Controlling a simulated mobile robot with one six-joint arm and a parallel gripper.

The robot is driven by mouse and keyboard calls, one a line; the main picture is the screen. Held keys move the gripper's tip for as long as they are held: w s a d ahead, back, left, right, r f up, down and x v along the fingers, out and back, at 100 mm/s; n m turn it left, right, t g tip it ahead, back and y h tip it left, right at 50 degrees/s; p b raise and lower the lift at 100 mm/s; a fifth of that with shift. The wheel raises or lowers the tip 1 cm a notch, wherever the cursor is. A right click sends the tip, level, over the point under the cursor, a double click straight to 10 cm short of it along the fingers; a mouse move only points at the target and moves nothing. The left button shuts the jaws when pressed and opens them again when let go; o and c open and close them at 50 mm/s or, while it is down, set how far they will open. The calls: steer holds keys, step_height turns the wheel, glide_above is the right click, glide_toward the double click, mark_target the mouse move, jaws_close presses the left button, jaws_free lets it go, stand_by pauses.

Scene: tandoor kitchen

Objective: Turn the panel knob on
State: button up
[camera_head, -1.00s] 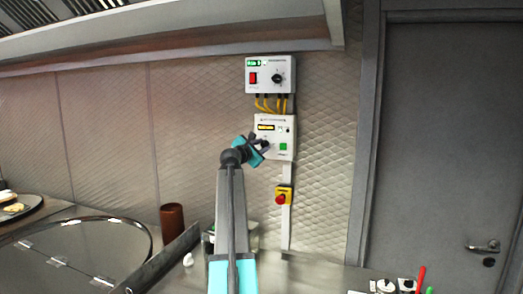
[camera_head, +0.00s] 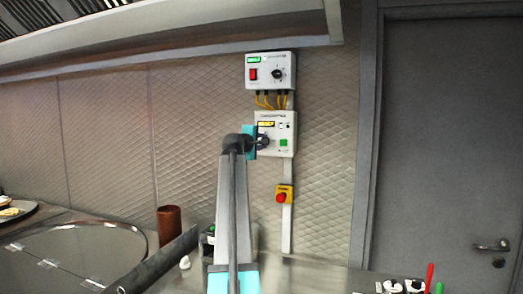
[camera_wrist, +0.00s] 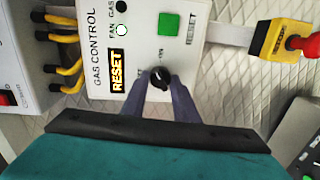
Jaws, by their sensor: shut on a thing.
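The lower wall panel (camera_head: 289,121) is a white box marked GAS CONTROL; it also fills the upper wrist view (camera_wrist: 146,35). Its yellow display (camera_wrist: 118,70) reads RESET. The black panel knob (camera_wrist: 159,77) sits on its face near a green button (camera_wrist: 168,23). My gripper (camera_wrist: 160,84) is shut on the knob, one dark finger on each side. In the head view my gripper (camera_head: 262,142) is at the panel's left part and hides most of the knob. Of the two small lamps, the FAN one looks white and the GAS one dark.
An upper control box (camera_head: 270,72) with a red switch and a dial hangs above, joined by yellow cables (camera_head: 275,101). A red emergency button (camera_head: 282,197) on a yellow box is below. A counter with a brown cup (camera_head: 169,224) lies below left; a grey door (camera_head: 450,140) stands right.

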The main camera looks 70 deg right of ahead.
steer(key=shift+s+f+m+b, duration=0.1)
steer(key=shift+s+m+b, duration=0.05)
steer(key=shift+m+b, duration=2.45)
steer(key=shift+m+t, duration=0.3)
steer(key=shift+t, duration=0.1)
steer(key=o, duration=1.1)
steer(key=shift+a, duration=0.1)
steer(key=a, duration=0.4)
steer(key=a+r+b, duration=0.1)
steer(key=a, duration=0.4)
steer(key=s+a+b, duration=0.1)
steer(key=a, duration=0.3)
steer(key=shift+a+r, duration=0.2)
steer(key=shift+a, duration=0.1)
steer(key=shift+w, duration=0.1)
